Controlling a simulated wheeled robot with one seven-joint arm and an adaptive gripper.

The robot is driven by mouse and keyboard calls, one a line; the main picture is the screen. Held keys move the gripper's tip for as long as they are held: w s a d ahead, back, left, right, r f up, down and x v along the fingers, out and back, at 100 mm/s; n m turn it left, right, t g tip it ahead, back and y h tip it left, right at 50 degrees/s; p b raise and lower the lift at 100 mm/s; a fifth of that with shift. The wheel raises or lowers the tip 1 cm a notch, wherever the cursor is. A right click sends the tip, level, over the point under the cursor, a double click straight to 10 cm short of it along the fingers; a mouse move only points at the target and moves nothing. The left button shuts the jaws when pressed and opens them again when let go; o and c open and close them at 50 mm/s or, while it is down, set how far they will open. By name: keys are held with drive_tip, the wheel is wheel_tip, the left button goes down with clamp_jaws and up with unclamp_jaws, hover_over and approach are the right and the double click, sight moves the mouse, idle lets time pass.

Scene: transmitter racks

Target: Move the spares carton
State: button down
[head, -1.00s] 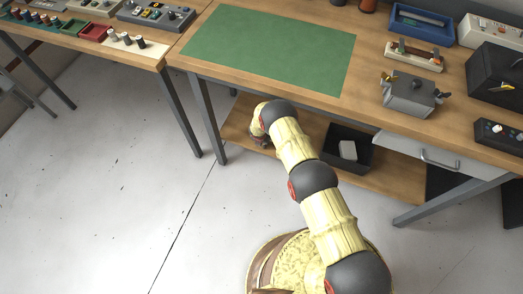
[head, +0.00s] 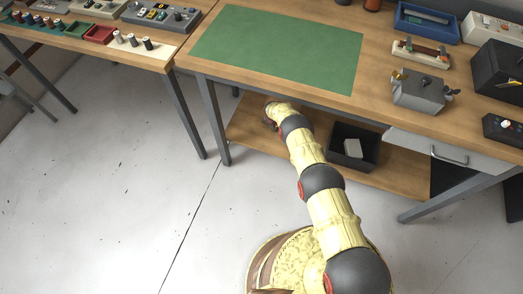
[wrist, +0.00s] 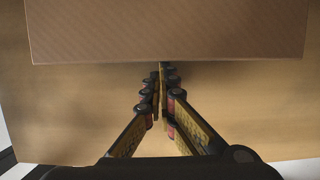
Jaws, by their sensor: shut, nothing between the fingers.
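A brown cardboard carton (wrist: 165,30) fills the top of the wrist view, its near face toward me and its lower edge just beyond my fingertips. It stands on a wooden surface, which looks like the lower shelf (head: 244,124) under the workbench. In the head view the carton is hidden, apparently by the bench top. My gripper (wrist: 162,72) is shut and empty, its fingertips close to the carton's lower edge. I cannot tell whether they touch it. In the head view my arm reaches under the bench and the gripper is mostly hidden.
A black open bin (head: 353,157) with a pale block (head: 352,147) inside stands on the shelf, right of my arm. The bench top (head: 300,92) hangs above, with a drawer (head: 440,150) at right. A bench leg (head: 215,125) stands left of my arm.

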drive_tip(key=shift+w+d, duration=0.15)
drive_tip(key=shift+w, duration=0.35)
drive_tip(key=shift+w+d, duration=0.15)
drive_tip(key=shift+w, duration=0.35)
